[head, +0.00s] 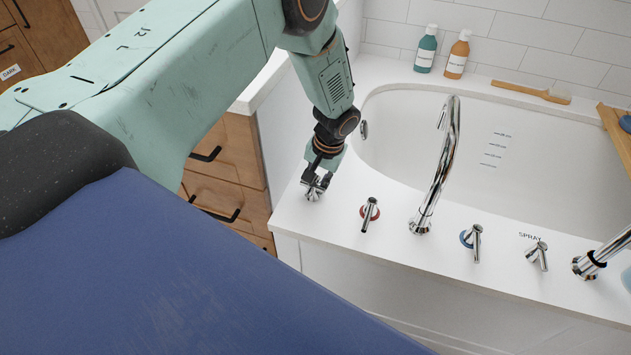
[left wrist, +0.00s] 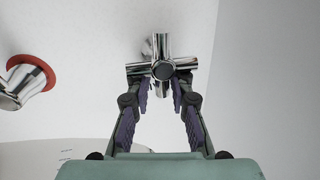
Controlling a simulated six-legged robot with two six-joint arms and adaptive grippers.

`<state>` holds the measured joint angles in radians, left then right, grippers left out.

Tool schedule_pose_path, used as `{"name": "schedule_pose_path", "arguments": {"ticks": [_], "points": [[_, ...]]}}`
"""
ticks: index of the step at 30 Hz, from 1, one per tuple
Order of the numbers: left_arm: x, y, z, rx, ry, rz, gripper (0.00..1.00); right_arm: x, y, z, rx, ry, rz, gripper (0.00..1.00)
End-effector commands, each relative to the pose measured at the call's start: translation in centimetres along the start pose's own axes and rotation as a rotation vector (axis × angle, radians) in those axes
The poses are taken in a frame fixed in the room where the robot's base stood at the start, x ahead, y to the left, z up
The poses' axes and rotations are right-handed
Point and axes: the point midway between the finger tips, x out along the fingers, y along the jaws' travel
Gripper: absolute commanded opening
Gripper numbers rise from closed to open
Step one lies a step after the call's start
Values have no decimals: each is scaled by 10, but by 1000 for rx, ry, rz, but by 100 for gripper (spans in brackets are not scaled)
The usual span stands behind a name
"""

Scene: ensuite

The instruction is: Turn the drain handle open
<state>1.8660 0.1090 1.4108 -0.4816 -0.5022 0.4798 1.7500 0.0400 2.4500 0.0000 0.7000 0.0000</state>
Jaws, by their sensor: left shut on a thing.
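The drain handle (head: 314,192) is a small chrome cross-shaped knob on the white tub deck, left of the red-ringed tap handle. In the left wrist view the drain handle (left wrist: 162,69) shows its cross arms and dark round centre. My left gripper (head: 317,180) reaches down onto it. In the left wrist view its two purple-padded fingers (left wrist: 161,88) are closed in around the near arm of the cross. The fingertips partly hide that arm. My right gripper is in neither view.
A red-ringed tap handle (head: 369,214) stands close to the right, then a tall chrome spout (head: 438,170), a blue-ringed handle (head: 473,241) and a spray handle (head: 537,254). The white tub (head: 400,130) lies behind.

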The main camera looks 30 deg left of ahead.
Motion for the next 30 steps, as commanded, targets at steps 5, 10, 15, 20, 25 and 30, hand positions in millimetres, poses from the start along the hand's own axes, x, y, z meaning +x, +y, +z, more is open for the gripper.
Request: {"name": "schedule_pose_path", "arguments": {"ticks": [5, 10, 15, 20, 25, 30], "points": [[5, -3, 10, 1, -27, -7, 0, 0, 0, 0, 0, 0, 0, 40], [5, -4, 10, -76, -42, -8, 0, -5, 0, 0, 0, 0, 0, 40], [6, -4, 10, -93, -46, -8, 0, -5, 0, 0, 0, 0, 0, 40], [6, -5, 10, -93, -46, -9, 26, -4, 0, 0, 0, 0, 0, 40], [6, -4, 10, -94, -47, -8, 40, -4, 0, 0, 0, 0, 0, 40], [6, -4, 10, -94, -46, -8, 55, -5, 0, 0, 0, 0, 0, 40]]}}
